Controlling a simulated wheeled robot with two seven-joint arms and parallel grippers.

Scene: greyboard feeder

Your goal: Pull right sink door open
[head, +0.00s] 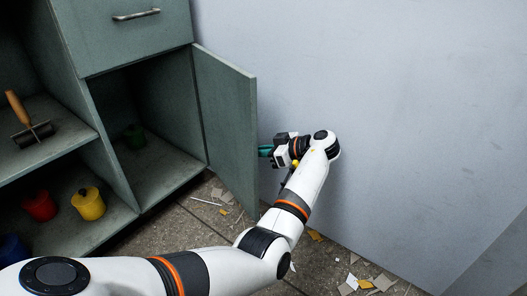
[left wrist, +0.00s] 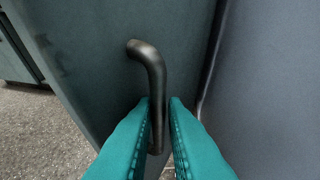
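The right sink door (head: 228,120) is a grey-green panel. It stands swung wide open, its edge out toward the grey wall, and the compartment behind it shows. My left gripper (head: 266,151) is at the far side of the door's free edge, with its teal fingers partly hidden. In the left wrist view, a dark bent bar handle (left wrist: 151,62) is fixed to the door (left wrist: 95,50). The teal fingers of my left gripper (left wrist: 160,101) lie on both sides of the handle's lower part, close against it. My right gripper is not in view.
A grey wall (head: 390,110) stands close to the right of my arm. Red (head: 40,206) and yellow (head: 89,203) pots and a wooden-handled tool (head: 32,127) are on the left shelves. Scraps (head: 365,283) litter the floor.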

